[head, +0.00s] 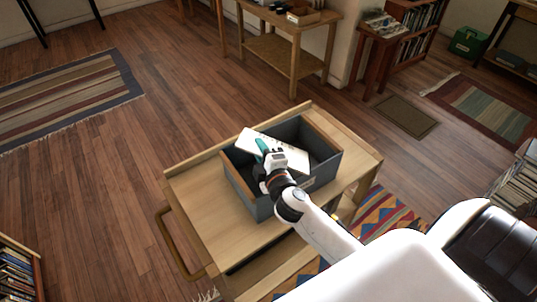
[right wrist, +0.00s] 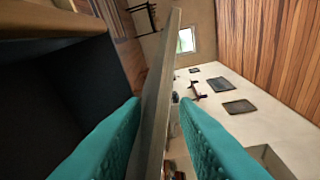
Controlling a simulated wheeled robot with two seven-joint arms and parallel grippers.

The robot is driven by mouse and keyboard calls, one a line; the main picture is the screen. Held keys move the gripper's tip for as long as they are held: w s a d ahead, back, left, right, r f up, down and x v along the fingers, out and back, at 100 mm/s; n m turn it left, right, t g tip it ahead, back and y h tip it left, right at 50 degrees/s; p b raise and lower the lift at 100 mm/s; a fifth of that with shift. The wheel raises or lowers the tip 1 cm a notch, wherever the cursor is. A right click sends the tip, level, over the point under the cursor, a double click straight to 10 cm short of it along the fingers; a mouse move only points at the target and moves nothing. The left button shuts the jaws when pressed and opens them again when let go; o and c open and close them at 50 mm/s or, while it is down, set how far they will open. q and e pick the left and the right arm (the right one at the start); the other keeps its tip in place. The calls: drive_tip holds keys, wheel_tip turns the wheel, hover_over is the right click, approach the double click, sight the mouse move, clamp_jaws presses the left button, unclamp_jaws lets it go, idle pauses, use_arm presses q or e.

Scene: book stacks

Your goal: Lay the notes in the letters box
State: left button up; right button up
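The notes (head: 290,153) are a white, flat pad, held tilted over a grey box with wooden end rims (head: 249,196); I take this to be the letters box. The box stands on a light wooden cart. My right gripper (head: 266,152), with teal fingers, is shut on the notes. In the right wrist view the notes (right wrist: 158,85) show edge-on between the fingers, with the box's dark inside (right wrist: 60,90) to the left. The far left corner of the notes overlaps the back rim in the head view. The box floor is mostly hidden. My left gripper is out of view.
The wooden cart (head: 203,212) has bare top to the left of the box and a raised rim. A wooden table (head: 272,50), a bookcase (head: 417,45) and a green box (head: 468,41) stand farther back. The floor to the left is open, with a striped rug (head: 70,90).

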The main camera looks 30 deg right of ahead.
drive_tip(key=s+a+r+b, duration=0.1)
drive_tip(key=s+r+b, duration=0.1)
drive_tip(key=s, duration=0.9)
drive_tip(key=shift+s+a+b, duration=0.4)
drive_tip(key=shift+b, duration=0.1)
